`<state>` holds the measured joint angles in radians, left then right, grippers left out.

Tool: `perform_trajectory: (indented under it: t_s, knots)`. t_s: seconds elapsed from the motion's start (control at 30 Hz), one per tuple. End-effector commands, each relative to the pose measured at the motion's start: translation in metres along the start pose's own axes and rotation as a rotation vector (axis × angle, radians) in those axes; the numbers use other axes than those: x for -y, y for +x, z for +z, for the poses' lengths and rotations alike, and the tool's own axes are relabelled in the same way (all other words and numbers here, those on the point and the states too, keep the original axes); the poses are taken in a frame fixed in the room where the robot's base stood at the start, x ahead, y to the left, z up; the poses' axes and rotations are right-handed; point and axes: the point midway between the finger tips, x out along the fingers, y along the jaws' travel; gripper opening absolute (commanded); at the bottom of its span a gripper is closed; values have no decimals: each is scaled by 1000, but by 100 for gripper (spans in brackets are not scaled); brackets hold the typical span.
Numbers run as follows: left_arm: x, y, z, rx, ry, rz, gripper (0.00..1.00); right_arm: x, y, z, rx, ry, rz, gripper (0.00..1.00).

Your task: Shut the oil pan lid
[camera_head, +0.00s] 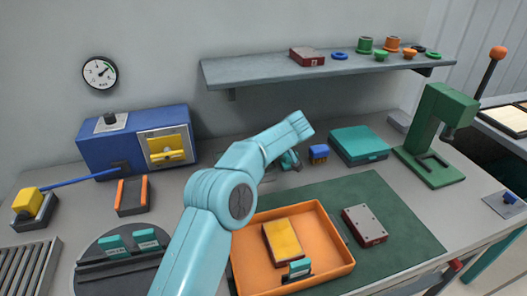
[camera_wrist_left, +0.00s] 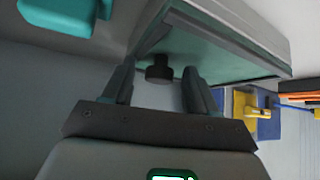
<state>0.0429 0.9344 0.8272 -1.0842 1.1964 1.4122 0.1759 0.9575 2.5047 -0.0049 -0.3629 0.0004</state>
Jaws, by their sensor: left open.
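My left gripper (camera_wrist_left: 159,88) is open, its two dark fingers either side of a short black knob (camera_wrist_left: 159,70). The knob stands out from a large flat teal and grey panel (camera_wrist_left: 220,55), which looks like the lid; I cannot tell whether the fingers touch the knob. In the head view my left arm reaches across the bench, and its gripper (camera_head: 290,160) is mostly hidden behind the arm. A teal flat box (camera_head: 360,145) stands to the right of it; I cannot tell if this is the oil pan. My right gripper is not in view.
A small blue block (camera_head: 318,153) lies between my gripper and the teal box. An orange tray (camera_head: 335,240) is in front, on a green mat (camera_head: 400,225). A green press (camera_head: 440,135) stands right, a blue machine (camera_head: 100,150) left. A shelf (camera_head: 260,72) hangs above.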

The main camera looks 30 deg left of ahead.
Motion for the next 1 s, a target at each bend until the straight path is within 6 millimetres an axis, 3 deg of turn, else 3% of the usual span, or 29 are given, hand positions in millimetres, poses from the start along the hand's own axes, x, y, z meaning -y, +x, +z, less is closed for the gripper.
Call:
perform_trajectory:
  t_s: [0.17,0.6,0.8,1.0]
  knots:
    - [-1,-20,1,-1,0,4,58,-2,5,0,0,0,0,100]
    - [-1,-132,0,-1,0,4,58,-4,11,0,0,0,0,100]
    - [0,-157,0,0,1,1,58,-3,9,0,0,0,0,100]
    - [0,-162,0,0,1,0,58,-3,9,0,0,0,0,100]
